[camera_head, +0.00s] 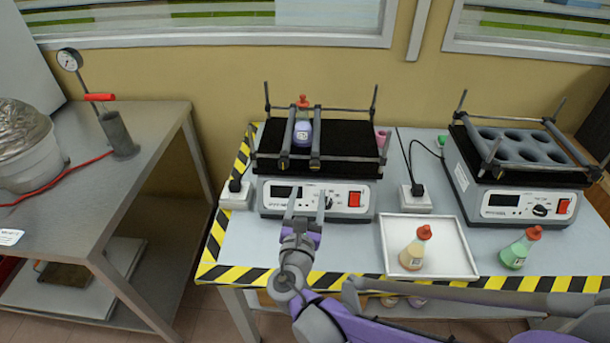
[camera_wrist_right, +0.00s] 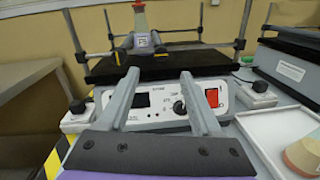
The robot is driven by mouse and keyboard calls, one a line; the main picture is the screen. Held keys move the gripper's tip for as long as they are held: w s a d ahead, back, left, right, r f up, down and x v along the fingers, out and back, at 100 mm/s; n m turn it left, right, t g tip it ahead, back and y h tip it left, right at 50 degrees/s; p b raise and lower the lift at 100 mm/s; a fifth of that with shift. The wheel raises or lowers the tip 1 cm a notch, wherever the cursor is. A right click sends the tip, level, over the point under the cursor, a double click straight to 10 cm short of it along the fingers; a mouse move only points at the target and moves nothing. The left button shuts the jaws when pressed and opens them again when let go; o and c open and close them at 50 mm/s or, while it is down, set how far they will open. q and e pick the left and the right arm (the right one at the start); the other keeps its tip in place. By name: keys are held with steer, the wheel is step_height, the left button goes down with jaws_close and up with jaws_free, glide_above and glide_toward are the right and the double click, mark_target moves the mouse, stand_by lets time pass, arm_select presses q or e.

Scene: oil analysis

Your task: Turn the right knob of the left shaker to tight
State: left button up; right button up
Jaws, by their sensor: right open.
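My left gripper is out of view.
A white tray (camera_head: 455,263) right of the gripper holds an orange bottle (camera_head: 414,250). A green bottle (camera_head: 518,249) stands beside it. The right shaker (camera_head: 500,212) is farther right. A metal table (camera_head: 120,185) is at left. A power socket (camera_head: 416,200) sits between the shakers.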

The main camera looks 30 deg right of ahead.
mark_target(314, 168)
steer(key=x, duration=0.9)
steer(key=shift+w+d+b, duration=0.2)
steer(key=shift+d+b, duration=0.1)
jaws_close()
